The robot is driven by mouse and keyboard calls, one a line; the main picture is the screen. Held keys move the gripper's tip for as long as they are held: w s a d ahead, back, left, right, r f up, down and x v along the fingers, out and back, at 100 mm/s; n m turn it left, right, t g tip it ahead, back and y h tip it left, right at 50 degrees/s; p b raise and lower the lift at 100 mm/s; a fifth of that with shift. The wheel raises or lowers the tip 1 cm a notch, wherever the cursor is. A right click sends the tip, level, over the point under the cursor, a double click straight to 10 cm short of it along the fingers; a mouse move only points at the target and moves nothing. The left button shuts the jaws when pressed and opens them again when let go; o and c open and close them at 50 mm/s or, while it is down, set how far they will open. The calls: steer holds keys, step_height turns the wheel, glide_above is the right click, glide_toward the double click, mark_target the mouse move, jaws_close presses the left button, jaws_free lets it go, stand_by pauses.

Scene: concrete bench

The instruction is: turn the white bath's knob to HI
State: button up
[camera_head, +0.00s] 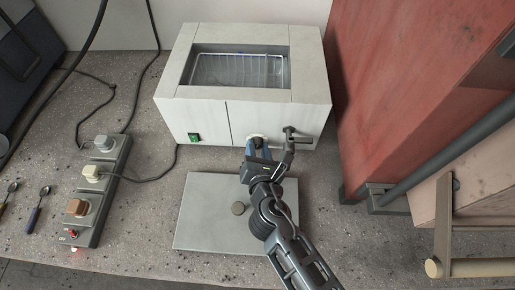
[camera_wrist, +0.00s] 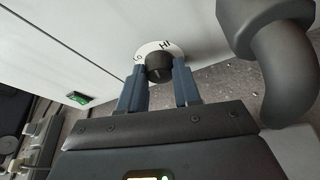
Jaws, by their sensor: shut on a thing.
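The white bath (camera_head: 170,105) stands at the back of the bench, with an open top and a wire rack inside. Its black knob (camera_wrist: 159,66) sits on a white dial (camera_wrist: 150,48) on the front face. The dial's HI mark shows above the knob and the other label, partly cut off, to its left. My gripper (camera_head: 259,150) reaches the front of the bath. In the wrist view my gripper (camera_wrist: 158,80) has one blue finger on each side of the knob and is shut on it. I cannot make out a pointer on the knob.
A grey tap (camera_head: 297,138) juts out just right of the knob, close to my gripper; it looms in the wrist view (camera_wrist: 265,25). A green switch (camera_head: 194,137) is left. A flat plate (camera_head: 200,220) lies below my arm. A power strip (camera_head: 92,215) and red cabinet (camera_head: 400,80) flank the area.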

stand_by(0.3)
steer(key=o, duration=1.1)
steer(key=shift+c, duration=0.2)
steer(key=shift+v, duration=3.9)
